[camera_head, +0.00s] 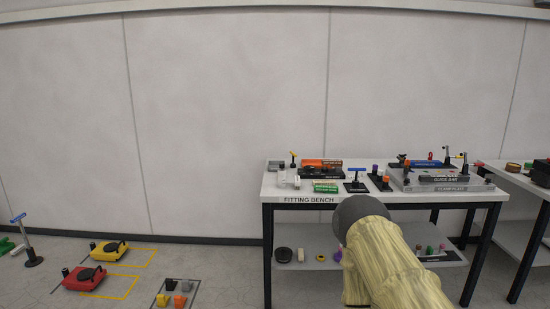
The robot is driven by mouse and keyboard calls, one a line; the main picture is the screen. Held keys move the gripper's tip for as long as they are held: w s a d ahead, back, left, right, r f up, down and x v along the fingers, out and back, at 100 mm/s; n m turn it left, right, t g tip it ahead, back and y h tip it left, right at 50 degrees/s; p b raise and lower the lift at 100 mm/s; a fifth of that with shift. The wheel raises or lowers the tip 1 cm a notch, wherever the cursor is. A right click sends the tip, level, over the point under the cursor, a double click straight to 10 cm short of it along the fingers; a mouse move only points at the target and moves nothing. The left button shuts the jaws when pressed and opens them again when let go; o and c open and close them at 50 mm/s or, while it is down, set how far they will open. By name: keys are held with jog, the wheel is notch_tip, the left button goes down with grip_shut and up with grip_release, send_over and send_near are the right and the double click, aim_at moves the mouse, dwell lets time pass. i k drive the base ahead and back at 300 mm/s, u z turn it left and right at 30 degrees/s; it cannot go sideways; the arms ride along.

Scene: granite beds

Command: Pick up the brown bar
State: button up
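The fitting bench (300,200) stands right of centre against the wall. Small bars lie on its left half: a reddish-brown bar (332,163) at the back on a black base, and a green bar (326,188) nearer the front. They are too small for me to tell surely which is the brown bar. My own arm, in a pale yellow cover with a dark rounded end, rises in front of the bench and hides part of its front edge and lower shelf. My gripper's fingers do not show.
A blue-handled stand (356,180) and a grey plate (440,186) with clamps are on the bench. A second table (532,184) stands at the right. Floor between these and the bench is clear.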

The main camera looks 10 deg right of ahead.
aim_at(332, 163)
jog(key=z, duration=0.1)
jog(key=i, duration=1.5)
jog(key=z, duration=0.9)
jog(key=i, duration=1.15)
jog(key=u, duration=0.65)
